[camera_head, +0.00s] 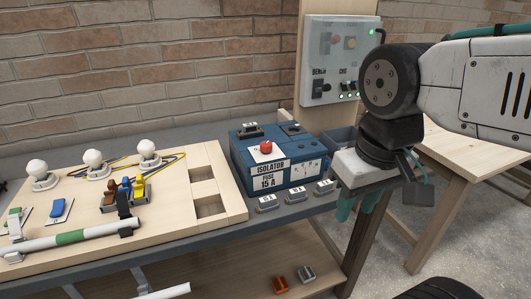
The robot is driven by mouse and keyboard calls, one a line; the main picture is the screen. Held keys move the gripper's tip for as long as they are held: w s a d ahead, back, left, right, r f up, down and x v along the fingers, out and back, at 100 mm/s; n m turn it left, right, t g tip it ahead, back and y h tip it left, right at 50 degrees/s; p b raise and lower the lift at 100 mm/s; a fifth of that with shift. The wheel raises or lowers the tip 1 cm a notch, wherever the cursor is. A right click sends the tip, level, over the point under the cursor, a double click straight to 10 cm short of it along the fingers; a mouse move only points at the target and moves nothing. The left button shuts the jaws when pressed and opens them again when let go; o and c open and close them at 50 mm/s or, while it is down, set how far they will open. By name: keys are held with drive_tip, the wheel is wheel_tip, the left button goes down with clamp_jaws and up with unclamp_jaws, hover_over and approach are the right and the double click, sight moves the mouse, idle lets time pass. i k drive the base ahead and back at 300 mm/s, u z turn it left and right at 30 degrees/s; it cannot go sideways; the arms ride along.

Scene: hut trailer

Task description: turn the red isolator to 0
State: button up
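The red isolator knob (266,147) sits on a small white plate on top of a blue box (240,165) marked "ISOLATOR" and "FUSE 15 A". The knob's pointer and the position marks are too small to read. My gripper (357,205) is to the right of the box, pointing down, past the bench's right end. Its two teal fingertips show apart with nothing seen between them, and it does not touch the knob.
Grey fuse blocks (296,195) stand along the bench edge in front of the box. A wooden board (225,212) with bulbs, wires and switches lies left. A control panel (338,60) stands behind, and a wooden table (450,160) is at the right.

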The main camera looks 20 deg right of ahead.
sight(264, 147)
drive_tip(key=z, duration=0.1)
drive_tip(key=i, duration=0.4)
drive_tip(key=u, duration=1.15)
